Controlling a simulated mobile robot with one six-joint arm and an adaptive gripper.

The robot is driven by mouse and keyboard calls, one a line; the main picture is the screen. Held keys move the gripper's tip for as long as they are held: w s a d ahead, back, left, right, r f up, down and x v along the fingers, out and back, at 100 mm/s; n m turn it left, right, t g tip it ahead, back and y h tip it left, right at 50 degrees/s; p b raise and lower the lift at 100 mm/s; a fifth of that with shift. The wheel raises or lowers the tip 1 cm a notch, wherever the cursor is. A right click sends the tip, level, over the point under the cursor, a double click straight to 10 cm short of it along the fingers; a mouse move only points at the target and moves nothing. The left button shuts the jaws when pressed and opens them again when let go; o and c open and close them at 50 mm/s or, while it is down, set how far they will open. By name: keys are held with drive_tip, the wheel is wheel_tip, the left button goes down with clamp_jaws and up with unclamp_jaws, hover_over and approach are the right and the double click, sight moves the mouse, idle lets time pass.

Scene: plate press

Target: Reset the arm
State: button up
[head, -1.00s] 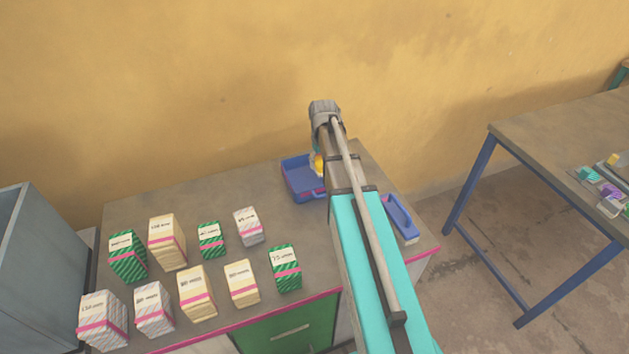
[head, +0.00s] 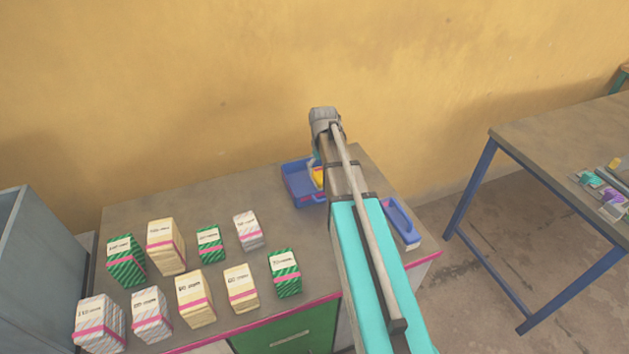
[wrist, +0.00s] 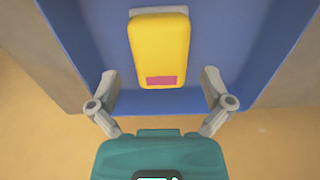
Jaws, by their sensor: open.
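My gripper (wrist: 160,92) is open in the wrist view, its two fingers spread apart at the near edge of a blue tray (wrist: 225,50). A yellow block (wrist: 160,45) with a pink patch lies in that tray, ahead of and between the fingers, not gripped. In the head view my arm reaches over the counter and hides most of the gripper. The blue tray (head: 294,182) shows left of the arm there, with part of the yellow block (head: 318,177) in it.
Several labelled paper packs (head: 197,297) stand on the left of the counter (head: 140,203). A smaller blue tray (head: 402,221) is right of my arm. A yellow wall (head: 200,80) rises behind. A second table (head: 545,135) with small items stands at right, across a gap.

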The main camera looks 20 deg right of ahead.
idle(0.4)
drive_tip(key=s+a+r+p, duration=0.4)
drive_tip(key=s+a, duration=1.1)
drive_tip(key=s, duration=0.1)
drive_tip(key=shift+s+a, duration=0.25)
drive_tip(key=shift+s, duration=0.05)
